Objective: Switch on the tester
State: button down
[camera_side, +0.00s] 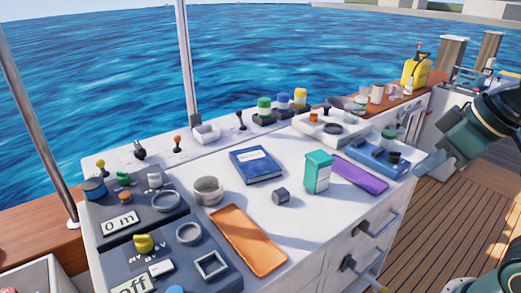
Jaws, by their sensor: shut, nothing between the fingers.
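A dark grey panel (205,262) at the lower left of the worktop carries a tilted white display reading "off" (133,284), a yellow knob (143,243), a small white block (161,268), a round ring (189,233) and a square frame (211,265). Behind it, a second dark panel (140,212) carries a display reading "0 m" (121,223). No label tells me which one is the tester. The near panel's front is cut off by the frame edge. My gripper (421,168) is shut and empty at the right, beyond the worktop's right edge, far from both panels.
On the white worktop (300,235) lie an orange tray (247,240), a blue book (257,165), a small dark cube (281,196), a grey cup (208,190), an upright teal box (318,172) and a purple slab (360,175). A blue panel (377,157) stands at the right.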

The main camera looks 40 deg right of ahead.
jog(key=w+a+n+g+y, duration=0.1)
jog(key=w+a+n+y, duration=0.4)
jog(key=w+a+n, duration=0.75)
jog(key=w+a+f+n+g+y, duration=0.2)
jog(key=w+a+f, duration=0.2)
jog(key=a, duration=0.5)
jog(key=w+a+f+n+g+y, duration=0.2)
jog(key=w+a+f, duration=0.3)
jog(key=w+a, duration=0.4)
jog(key=shift+a+g+y, duration=0.15)
jog(key=shift+g+y, duration=0.15)
jog(key=shift+y, duration=0.4)
jog(key=shift+a, duration=0.1)
